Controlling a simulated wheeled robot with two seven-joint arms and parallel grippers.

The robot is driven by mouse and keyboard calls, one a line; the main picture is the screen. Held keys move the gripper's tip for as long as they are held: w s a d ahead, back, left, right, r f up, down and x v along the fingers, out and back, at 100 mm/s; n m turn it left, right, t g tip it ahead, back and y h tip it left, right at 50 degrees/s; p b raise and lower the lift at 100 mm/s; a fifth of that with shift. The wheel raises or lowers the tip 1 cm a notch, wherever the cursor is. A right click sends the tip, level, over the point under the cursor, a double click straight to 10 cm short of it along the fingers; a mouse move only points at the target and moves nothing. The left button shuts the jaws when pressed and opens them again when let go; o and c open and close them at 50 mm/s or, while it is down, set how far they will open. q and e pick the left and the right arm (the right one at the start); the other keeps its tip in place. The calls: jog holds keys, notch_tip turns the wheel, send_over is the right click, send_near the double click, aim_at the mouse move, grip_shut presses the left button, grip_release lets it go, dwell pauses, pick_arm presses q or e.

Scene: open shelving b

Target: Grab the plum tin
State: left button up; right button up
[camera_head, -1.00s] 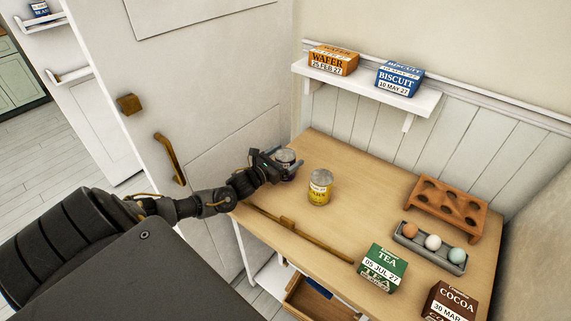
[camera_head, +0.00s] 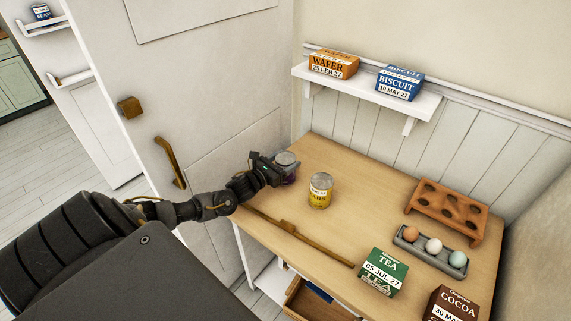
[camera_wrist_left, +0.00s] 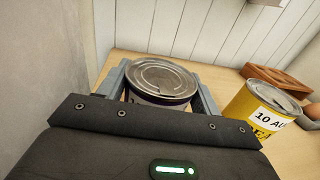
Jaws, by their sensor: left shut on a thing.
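The plum tin (camera_head: 288,161) has a silver lid and a dark purple side. It stands upright at the far left end of the wooden counter. My left gripper (camera_head: 284,167) is shut on it, and the arm hides part of its side. In the left wrist view the tin (camera_wrist_left: 160,82) sits between the two grey fingers (camera_wrist_left: 160,90), its lid facing up. I cannot tell whether its base touches the counter. My right gripper is not in view.
A yellow tin (camera_head: 320,190) stands close to the right of the held tin. An egg tray (camera_head: 408,243), an orange rack (camera_head: 447,210), a tea box (camera_head: 383,271) and a cocoa box (camera_head: 447,303) are farther right. A shelf (camera_head: 350,88) hangs above. A white door (camera_head: 215,90) is at left.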

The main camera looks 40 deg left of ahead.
pick_arm(q)
notch_tip(320, 180, up, 3)
jog(key=shift+r, duration=0.1)
jog(key=s+a+r+b, duration=0.1)
jog(key=s+a+r, duration=0.2)
jog(key=s+r, duration=0.6)
jog(key=shift+s+a+r, duration=0.15)
jog(key=shift+s+r, duration=0.25)
jog(key=shift+s, duration=1.85)
